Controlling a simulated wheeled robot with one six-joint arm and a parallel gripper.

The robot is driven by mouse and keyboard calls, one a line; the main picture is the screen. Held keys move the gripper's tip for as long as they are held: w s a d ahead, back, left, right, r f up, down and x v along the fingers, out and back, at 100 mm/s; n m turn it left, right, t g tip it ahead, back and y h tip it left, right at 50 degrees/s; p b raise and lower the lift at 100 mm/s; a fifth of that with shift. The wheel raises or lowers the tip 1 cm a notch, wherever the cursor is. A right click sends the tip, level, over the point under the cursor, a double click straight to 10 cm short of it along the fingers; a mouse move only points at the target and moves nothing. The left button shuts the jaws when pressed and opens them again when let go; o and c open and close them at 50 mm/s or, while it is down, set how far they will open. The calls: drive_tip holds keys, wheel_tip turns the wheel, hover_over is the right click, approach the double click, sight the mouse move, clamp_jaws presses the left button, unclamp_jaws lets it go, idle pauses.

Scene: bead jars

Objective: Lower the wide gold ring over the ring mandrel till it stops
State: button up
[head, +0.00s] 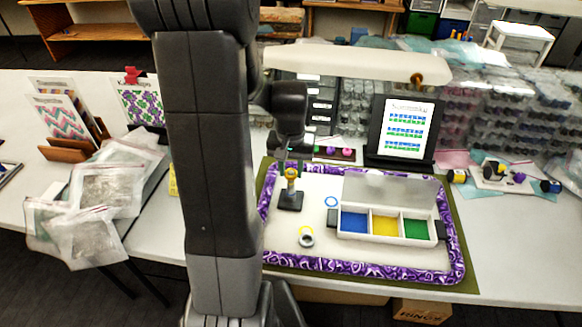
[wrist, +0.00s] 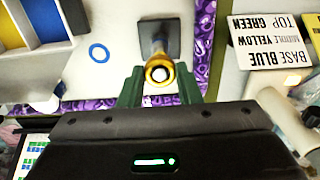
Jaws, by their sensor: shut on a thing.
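The wide gold ring (head: 291,173) is between the green fingertips of my gripper (head: 290,164), above the dark square base of the ring mandrel (head: 290,201). In the wrist view my gripper (wrist: 161,84) is shut on the gold ring (wrist: 160,64). A pale round tip shows inside the ring's opening, and the mandrel's post runs from there to its dark base (wrist: 160,32). The ring appears lined up with the post near its top. I cannot tell how far down the post it sits.
A white tray (head: 342,234) with blue, yellow and green compartments stands right of the mandrel. A purple patterned border (head: 350,268) edges the mat. Plastic bags (head: 105,190) lie left.

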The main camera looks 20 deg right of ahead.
drive_tip(key=shift+f+b, duration=0.8)
drive_tip(key=shift+f, duration=0.35)
idle(0.4)
idle(0.4)
drive_tip(key=o, duration=1)
drive_tip(key=shift+r, duration=0.15)
wheel_tip(320, 180, up, 14)
drive_tip(key=shift+f+p, duration=0.2)
drive_tip(key=shift+p, duration=0.2)
drive_tip(key=shift+f, duration=0.1)
wheel_tip(320, 180, down, 14)
drive_tip(key=shift+r+b, duration=0.2)
drive_tip(key=shift+b, duration=0.1)
drive_tip(key=shift+r, duration=0.25)
